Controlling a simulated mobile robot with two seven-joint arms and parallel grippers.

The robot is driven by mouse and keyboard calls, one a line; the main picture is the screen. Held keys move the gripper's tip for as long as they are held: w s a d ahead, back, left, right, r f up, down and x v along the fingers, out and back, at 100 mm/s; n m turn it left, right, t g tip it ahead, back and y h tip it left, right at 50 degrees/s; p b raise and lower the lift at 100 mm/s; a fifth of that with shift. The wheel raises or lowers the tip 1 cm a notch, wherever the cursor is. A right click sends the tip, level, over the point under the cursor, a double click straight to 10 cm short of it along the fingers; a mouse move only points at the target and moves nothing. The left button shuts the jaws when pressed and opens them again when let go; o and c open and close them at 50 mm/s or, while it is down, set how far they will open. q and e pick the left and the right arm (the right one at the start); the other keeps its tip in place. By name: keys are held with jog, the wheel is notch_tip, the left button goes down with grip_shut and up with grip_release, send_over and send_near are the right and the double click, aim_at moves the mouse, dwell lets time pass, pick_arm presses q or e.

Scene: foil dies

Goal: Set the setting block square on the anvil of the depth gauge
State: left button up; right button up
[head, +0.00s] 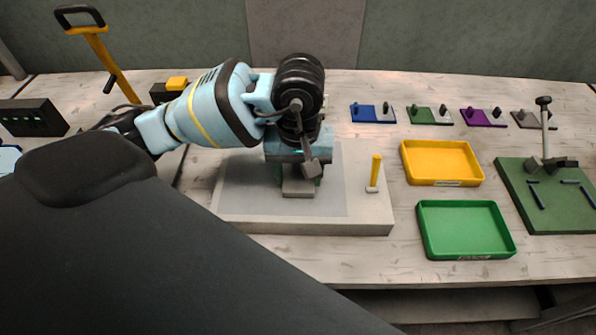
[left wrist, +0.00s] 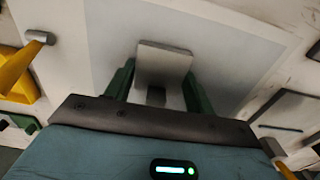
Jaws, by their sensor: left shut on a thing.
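My left gripper (head: 298,177) points down over the pale slab, shut on a grey block that I take for the setting block (head: 298,188). In the left wrist view the block (left wrist: 163,65) fills the gap between the green fingers (left wrist: 158,88), and a darker piece shows between them nearer the palm. I cannot tell whether the block touches the slab or hangs just above it. I cannot make out the depth gauge or its anvil for sure; the arm and gripper hide part of the slab. My right gripper is not in view.
The pale slab (head: 250,226) has a grey top area. Yellow (head: 441,184) and green (head: 467,257) trays lie beyond. A green board (head: 520,212) with a post is far right. Coloured plates (head: 372,120) line the back.

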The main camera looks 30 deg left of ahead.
aim_at(299, 179)
pick_arm(q)
jog(key=shift+f, duration=0.15)
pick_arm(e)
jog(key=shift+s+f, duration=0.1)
pick_arm(q)
jog(key=shift+f, duration=0.15)
jog(key=o, duration=1.2)
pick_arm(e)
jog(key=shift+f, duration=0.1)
pick_arm(q)
jog(key=shift+r, duration=0.5)
notch_tip(299, 179, up, 10)
jog(key=shift+r+p, duration=0.15)
jog(key=shift+p, duration=0.4)
jog(key=shift+r, duration=0.6)
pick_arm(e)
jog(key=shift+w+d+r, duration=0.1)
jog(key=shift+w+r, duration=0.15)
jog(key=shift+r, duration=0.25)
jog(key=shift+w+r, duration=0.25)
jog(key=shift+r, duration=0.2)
